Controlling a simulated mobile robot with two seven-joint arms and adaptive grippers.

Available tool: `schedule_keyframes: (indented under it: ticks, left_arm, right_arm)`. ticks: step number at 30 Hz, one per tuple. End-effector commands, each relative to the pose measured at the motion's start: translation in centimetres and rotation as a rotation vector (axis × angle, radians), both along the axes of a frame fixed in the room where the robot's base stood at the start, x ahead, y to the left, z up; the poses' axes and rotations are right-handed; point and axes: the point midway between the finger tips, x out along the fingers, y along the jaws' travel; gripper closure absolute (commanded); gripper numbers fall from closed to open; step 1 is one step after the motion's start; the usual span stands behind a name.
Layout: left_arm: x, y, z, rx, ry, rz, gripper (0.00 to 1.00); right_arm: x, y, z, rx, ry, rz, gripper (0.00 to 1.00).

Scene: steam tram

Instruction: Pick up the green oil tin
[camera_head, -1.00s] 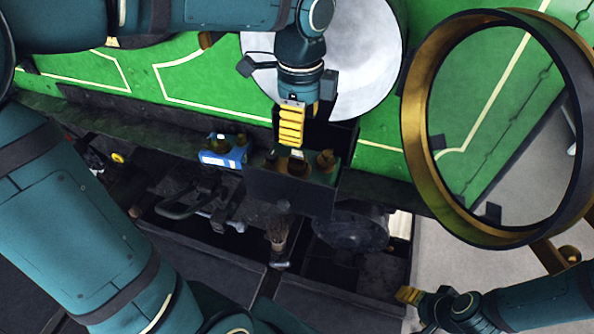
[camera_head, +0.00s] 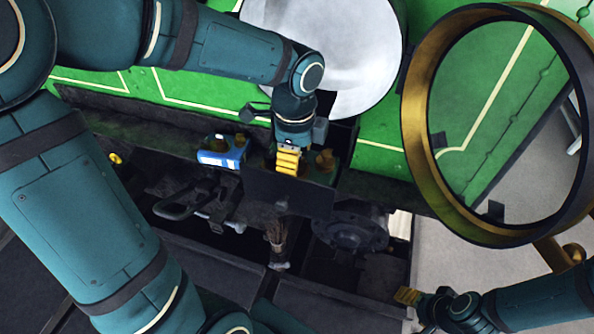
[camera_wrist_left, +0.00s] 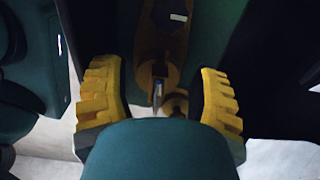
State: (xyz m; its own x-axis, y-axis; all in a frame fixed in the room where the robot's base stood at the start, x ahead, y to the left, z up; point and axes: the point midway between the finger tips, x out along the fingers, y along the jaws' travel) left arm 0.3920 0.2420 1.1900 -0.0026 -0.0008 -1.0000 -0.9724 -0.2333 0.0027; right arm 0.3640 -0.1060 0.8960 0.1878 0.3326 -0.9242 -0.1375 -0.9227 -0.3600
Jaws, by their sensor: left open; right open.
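What looks like the green oil tin (camera_head: 322,176) shows only as a dark green strip with brass fittings behind a dark panel on the tram's side shelf. My left gripper (camera_head: 288,161) covers part of it, so its full outline cannot be told. In the left wrist view my left gripper (camera_wrist_left: 163,98) is open, its yellow fingers apart. Brass fittings (camera_wrist_left: 175,104) on a dark green surface show beyond and between the fingers. I see no clear grip on anything. My right gripper (camera_head: 408,296) is open and empty at the lower right.
A blue and white tin (camera_head: 221,152) with brass parts stands just left of my left gripper. The dark panel (camera_head: 288,192) rises in front. A brush (camera_head: 276,238) hangs below. A large brass ring (camera_head: 420,130) stands to the right, and the green tram side is behind.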

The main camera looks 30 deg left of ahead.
Motion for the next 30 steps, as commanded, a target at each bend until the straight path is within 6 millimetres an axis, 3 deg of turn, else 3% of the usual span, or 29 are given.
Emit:
schedule_keyframes:
  ticks: [2,7,22,30]
  left_arm:
    - [0.0,0.0,0.1,0.000,-0.001,0.000,0.41]
    - [0.0,0.0,0.1,0.000,-0.002,0.000,1.00]
    - [0.1,0.0,0.4,0.002,-0.004,0.000,1.00]
    - [0.2,0.0,3.2,0.001,-0.008,0.001,1.00]
  right_arm:
    - [0.0,0.0,0.0,0.000,0.000,0.000,0.38]
    - [0.0,0.0,0.0,0.000,0.000,0.000,0.38]
    - [0.0,0.0,0.1,0.000,0.000,0.000,0.38]
    - [0.0,0.0,0.5,0.001,0.000,0.000,0.38]
